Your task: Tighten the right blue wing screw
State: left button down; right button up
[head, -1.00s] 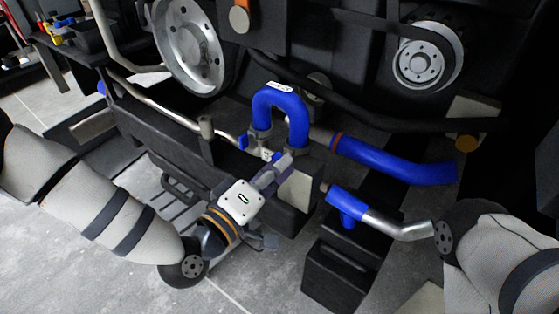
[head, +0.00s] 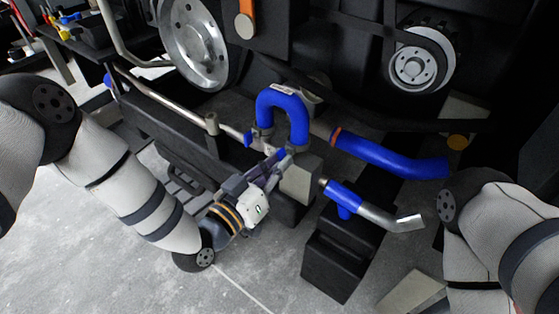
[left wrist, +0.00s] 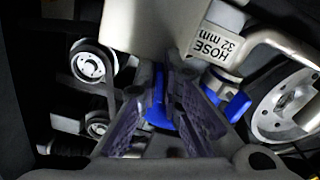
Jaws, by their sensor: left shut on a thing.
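The blue U-shaped hose (head: 282,98) stands upside down over two clamped pipe ends. The right blue wing screw (head: 280,153) is at the foot of its right leg, mostly hidden by my left gripper (head: 274,164). In the left wrist view the right wing screw (left wrist: 157,100) shows between the purple-padded fingers of my left gripper (left wrist: 176,95), which is shut on it. The left blue wing screw (head: 249,138) is at the other foot, apart from the gripper; it also shows in the left wrist view (left wrist: 237,106). My right gripper is out of view.
A thick blue hose (head: 390,157) lies to the right of the U-hose. A shorter blue hose with a metal pipe (head: 345,195) is above a black box (head: 335,262). A large pulley (head: 193,45) is behind at left. Grey floor is clear at lower left.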

pick_arm(q)
jog(key=shift+m, duration=0.5)
jog(key=c, duration=1.8)
grip_release()
jog(key=shift+o, duration=0.2)
jog(key=v, duration=1.2)
